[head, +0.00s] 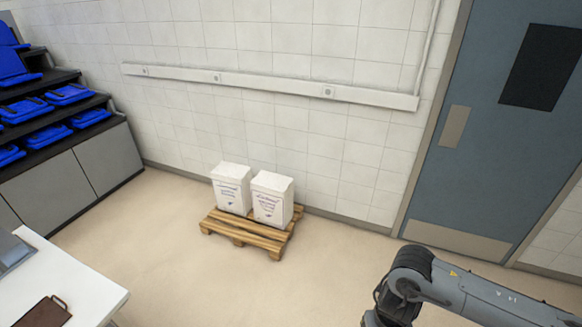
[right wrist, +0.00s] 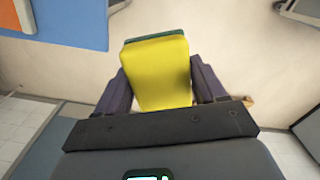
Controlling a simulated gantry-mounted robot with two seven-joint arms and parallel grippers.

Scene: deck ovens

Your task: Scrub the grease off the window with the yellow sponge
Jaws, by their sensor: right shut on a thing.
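The yellow sponge (right wrist: 160,75) with a green layer along its far edge is in the right wrist view. My right gripper (right wrist: 160,88) is shut on it, with one dark finger on each side. In the head view only part of my right arm shows at the lower right, and its gripper and the sponge are out of that picture. My left gripper is in neither view. No greasy window can be made out in either view.
Two white sacks or boxes (head: 252,193) stand on a wooden pallet (head: 240,234) by the tiled wall. A blue-grey door (head: 475,150) is at the right. A white table (head: 85,285) with a brown board (head: 42,312) is at the lower left. Open floor lies between.

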